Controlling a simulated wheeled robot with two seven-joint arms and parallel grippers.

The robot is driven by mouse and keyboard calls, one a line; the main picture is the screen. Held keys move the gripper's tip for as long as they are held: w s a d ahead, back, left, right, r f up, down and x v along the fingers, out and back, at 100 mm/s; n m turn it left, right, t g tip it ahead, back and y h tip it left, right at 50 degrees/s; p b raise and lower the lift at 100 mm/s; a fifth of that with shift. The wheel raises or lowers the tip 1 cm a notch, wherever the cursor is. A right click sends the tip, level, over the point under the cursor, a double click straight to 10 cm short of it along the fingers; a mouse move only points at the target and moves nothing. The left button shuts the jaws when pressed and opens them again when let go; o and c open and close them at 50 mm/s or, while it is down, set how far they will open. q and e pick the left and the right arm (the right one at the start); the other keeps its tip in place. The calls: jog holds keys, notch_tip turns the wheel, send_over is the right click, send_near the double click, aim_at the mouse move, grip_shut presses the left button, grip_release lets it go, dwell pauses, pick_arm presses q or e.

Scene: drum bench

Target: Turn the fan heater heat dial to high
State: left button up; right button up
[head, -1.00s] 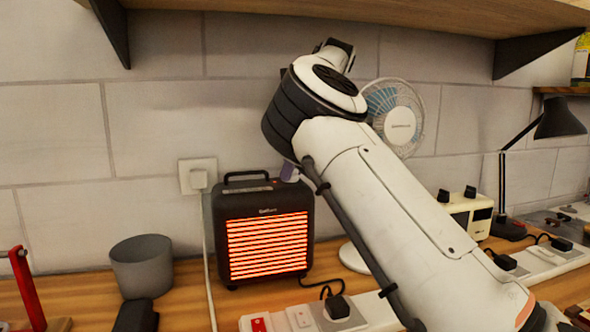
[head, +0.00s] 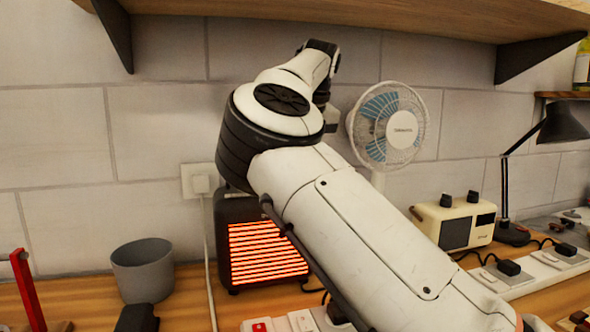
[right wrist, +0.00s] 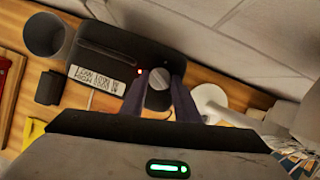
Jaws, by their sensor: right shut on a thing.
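The black fan heater (head: 237,208) stands on the bench against the wall, its orange-red striped front glowing. My right arm covers its upper right part in the head view. In the right wrist view its dark top (right wrist: 110,45) shows a white printed label (right wrist: 103,80), a small red light and the round grey heat dial (right wrist: 159,78). My right gripper (right wrist: 158,92) is shut on the dial, with one dark finger on each side. Its fingers are hidden in the head view. The dial's pointer setting cannot be read. My left gripper is out of view.
A grey cup (head: 142,270) stands left of the heater. A white fan (head: 388,130) and a cream appliance (head: 455,222) stand to the right. A power strip (head: 285,322) lies in front. A wooden shelf (head: 350,18) hangs above.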

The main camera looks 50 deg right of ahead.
jog(key=o, duration=1)
jog(key=shift+o, duration=0.2)
jog(key=shift+r, duration=0.1)
jog(key=v, duration=0.7)
jog(key=shift+s+p, duration=0.15)
jog(key=shift+p, duration=0.15)
jog(key=shift+r, duration=0.1)
